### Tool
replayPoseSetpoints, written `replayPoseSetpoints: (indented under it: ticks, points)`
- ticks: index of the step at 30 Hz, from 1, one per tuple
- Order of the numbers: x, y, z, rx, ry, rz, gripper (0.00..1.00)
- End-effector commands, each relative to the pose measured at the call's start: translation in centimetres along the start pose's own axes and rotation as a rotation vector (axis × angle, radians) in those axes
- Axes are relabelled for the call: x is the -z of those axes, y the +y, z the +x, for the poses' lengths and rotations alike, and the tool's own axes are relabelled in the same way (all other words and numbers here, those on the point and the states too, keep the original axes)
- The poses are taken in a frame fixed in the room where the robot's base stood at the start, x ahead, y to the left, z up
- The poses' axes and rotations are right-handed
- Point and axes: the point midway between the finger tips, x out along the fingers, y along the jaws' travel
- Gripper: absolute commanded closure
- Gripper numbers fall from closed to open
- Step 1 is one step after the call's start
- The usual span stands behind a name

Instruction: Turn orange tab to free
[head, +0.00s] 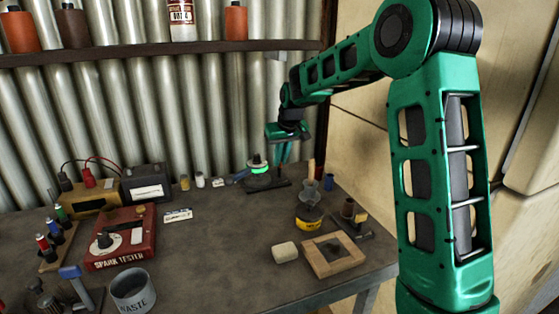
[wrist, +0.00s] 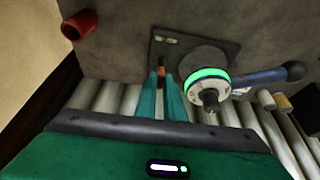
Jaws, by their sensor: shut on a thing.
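The orange tab (wrist: 160,72) is a small piece on a dark base plate (wrist: 160,46) in the wrist view. My gripper (wrist: 161,82) has its two teal fingers shut on the tab, which shows between their tips. In the head view my gripper (head: 284,158) reaches down at the back of the bench, and the tab is hidden. Beside the fingers a round fixture with a glowing green ring (wrist: 208,75) stands on the plate; the ring also shows in the head view (head: 257,166). A blue lever (wrist: 258,77) with a dark knob sticks out from the fixture.
A red tube (wrist: 78,25) lies apart from the plate in the wrist view. Small jars (head: 200,180) stand left of the fixture. A red spark tester (head: 122,240), a grey tin (head: 133,292) and a wooden frame (head: 332,262) are on the bench.

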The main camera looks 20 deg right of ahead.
Motion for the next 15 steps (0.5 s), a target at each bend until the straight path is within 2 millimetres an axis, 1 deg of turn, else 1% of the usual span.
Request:
replayPoseSetpoints:
  ticks: [8,15]
  points:
    - [0.06,0.28,-0.01,0.059,0.001,-0.141,1.00]
    - [0.15,0.56,0.02,0.143,0.001,-0.343,1.00]
